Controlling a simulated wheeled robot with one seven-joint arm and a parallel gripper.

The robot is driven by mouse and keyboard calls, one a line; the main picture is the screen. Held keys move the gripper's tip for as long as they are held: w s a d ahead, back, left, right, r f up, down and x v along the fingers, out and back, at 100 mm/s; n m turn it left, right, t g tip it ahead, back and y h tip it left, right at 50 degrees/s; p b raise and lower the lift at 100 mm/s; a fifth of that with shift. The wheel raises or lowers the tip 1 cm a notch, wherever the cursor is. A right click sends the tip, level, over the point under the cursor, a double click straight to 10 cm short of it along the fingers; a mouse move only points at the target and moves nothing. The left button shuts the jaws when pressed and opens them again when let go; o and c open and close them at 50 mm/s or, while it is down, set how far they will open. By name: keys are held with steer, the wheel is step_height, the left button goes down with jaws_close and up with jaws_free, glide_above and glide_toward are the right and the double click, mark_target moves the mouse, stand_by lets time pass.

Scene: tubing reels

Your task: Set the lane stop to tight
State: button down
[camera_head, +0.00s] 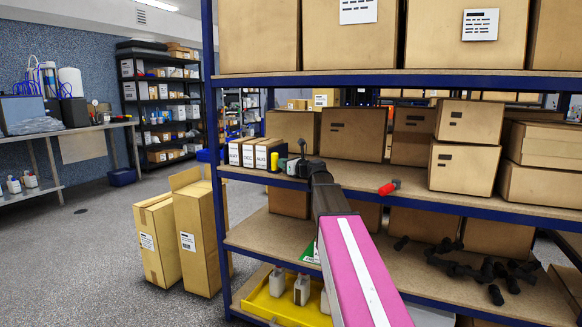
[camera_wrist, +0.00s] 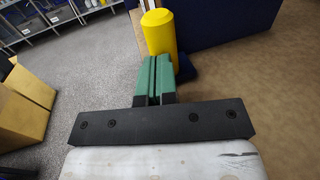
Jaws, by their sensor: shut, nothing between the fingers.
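A yellow upright post with a rounded top, which may be the lane stop, stands near the left front end of the middle shelf in the head view (camera_head: 274,161). In the wrist view the yellow post (camera_wrist: 161,35) stands just past my fingertips, beside a dark blue part (camera_wrist: 186,68). My gripper (camera_wrist: 158,58) has green fingers pressed together with nothing between them. In the head view my gripper (camera_head: 291,165) is next to the post, partly hidden by my arm. I cannot tell whether the fingertips touch the post, or which setting the stop has.
White-fronted boxes (camera_head: 254,152) stand left of the post. Cardboard boxes (camera_head: 352,134) stand behind. A dark blue rack post (camera_head: 212,130) bounds the left. Tall cartons (camera_head: 198,240) stand on the floor.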

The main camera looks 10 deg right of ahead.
mark_target(273, 162)
steer(key=shift+w+a, duration=0.3)
steer(key=shift+w, duration=0.1)
steer(key=shift+s+a+x, duration=0.1)
steer(key=shift+a+x, duration=0.05)
steer(key=shift+x, duration=0.6)
steer(key=shift+s+a+x, duration=0.15)
steer(key=shift+x, duration=0.55)
steer(key=shift+s+a+x, duration=0.1)
steer(key=shift+x, duration=0.65)
